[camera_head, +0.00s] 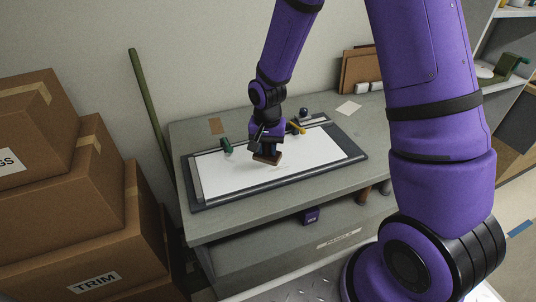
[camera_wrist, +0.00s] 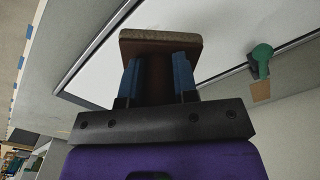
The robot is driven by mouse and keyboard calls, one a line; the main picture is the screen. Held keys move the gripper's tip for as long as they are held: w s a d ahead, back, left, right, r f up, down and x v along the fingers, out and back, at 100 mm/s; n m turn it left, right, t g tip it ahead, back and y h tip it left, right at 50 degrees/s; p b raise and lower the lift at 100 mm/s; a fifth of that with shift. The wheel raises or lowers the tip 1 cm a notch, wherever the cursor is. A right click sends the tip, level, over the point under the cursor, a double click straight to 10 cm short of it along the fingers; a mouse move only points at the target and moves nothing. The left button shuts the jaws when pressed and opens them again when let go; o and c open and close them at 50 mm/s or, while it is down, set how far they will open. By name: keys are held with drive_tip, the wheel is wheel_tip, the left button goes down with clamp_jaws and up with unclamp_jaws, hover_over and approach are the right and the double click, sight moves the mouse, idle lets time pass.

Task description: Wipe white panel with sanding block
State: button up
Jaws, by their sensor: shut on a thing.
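The white panel (camera_head: 225,176) lies flat in a dark-framed holder on the grey workbench. It also shows in the wrist view (camera_wrist: 225,55). My gripper (camera_head: 266,149) is over the middle of the panel and is shut on the sanding block (camera_head: 268,158), a brown block with a rough tan edge. In the wrist view the blue fingers of my gripper (camera_wrist: 160,78) grip the block (camera_wrist: 160,45) from both sides. I cannot tell whether the block touches the panel, as its underside is hidden.
Stacked cardboard boxes (camera_head: 75,190) stand left of the workbench (camera_head: 215,230). A green pole (camera_head: 150,105) leans on the wall. The panel's left part is clear.

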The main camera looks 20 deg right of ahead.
drive_tip(key=shift+r, duration=1.1)
